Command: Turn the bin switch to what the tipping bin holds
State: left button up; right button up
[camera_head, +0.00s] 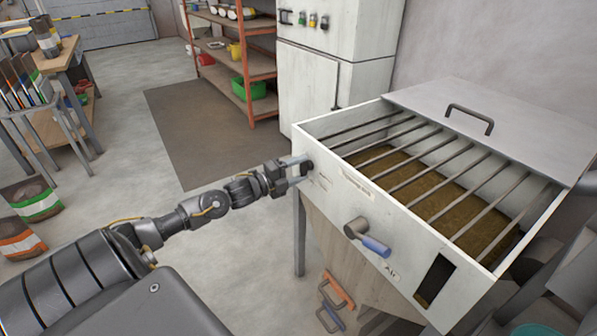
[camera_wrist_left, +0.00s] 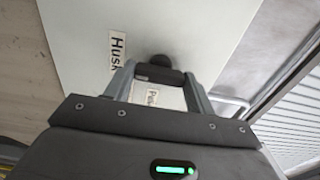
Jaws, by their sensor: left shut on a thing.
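The tipping bin (camera_head: 310,126) is a pale metal box under a grate of bars, holding a golden-brown loose material (camera_head: 430,190). The bin switch (camera_wrist_left: 160,70), a dark knob, sits on the bin's front face near its left corner. My left gripper (camera_head: 298,172) is shut on this knob, with its fingers on either side in the left wrist view. Beside the knob are a "Husk" label (camera_wrist_left: 117,50) and a second label starting "Pe" (camera_wrist_left: 150,97), partly hidden between the fingers. The knob's pointing direction is hard to tell. My right gripper is not in view.
A blue-handled lever (camera_head: 368,238) with an "Air" label (camera_head: 391,270) sticks out of the bin's front. A lid (camera_head: 490,110) with a handle lies at the back. A shelf rack (camera_head: 245,65) and a white cabinet (camera_head: 310,75) stand behind. Sacks (camera_head: 30,200) lie at the left.

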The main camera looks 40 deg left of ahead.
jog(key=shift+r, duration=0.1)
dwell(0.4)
pick_arm(q)
jog(key=o, duration=1)
jog(key=shift+s, duration=0.1)
jog(key=v, duration=1)
jog(key=shift+s+a+p, duration=0.1)
jog(key=shift+s+p, duration=0.2)
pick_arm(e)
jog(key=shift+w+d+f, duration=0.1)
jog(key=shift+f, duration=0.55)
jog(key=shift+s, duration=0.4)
